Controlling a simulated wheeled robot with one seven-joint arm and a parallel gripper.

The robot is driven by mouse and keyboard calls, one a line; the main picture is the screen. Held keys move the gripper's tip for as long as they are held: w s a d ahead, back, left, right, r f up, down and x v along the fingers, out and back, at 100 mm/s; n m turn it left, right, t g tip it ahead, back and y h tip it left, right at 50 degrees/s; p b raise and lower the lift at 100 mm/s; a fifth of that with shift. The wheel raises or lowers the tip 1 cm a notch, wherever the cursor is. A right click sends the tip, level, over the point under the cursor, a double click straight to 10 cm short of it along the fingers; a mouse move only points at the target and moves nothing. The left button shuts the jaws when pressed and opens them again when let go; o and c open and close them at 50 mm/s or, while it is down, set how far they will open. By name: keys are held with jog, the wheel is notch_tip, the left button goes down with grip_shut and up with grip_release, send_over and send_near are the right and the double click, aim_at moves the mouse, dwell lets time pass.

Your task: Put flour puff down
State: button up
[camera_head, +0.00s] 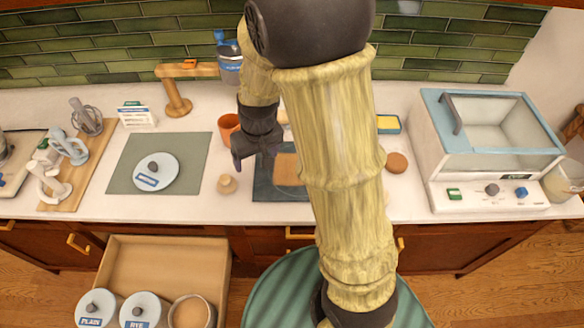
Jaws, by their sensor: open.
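My gripper (257,158) hangs over the back left part of a dark square board (268,184), with its dark fingers open. I see nothing held between them. A small tan rounded thing with a knob (227,184), which may be the flour puff, rests on the white counter (212,208) just left of the board. It is apart from my gripper, to its lower left. A brown flat square (288,169) lies on the board, partly hidden by my arm.
An orange cup (228,126) stands close behind my gripper. A labelled lid (156,171) lies on a green mat (192,178). An open drawer (165,261) holds canisters, one uncovered (190,312). A glass-topped machine (490,146) stands at right.

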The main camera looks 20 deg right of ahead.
jog(key=s+d+r+m, duration=0.2)
jog(key=s+d+r, duration=0.2)
jog(key=s, duration=0.5)
jog(key=shift+s+d+t+h, duration=0.4)
jog(key=shift+d, duration=0.6)
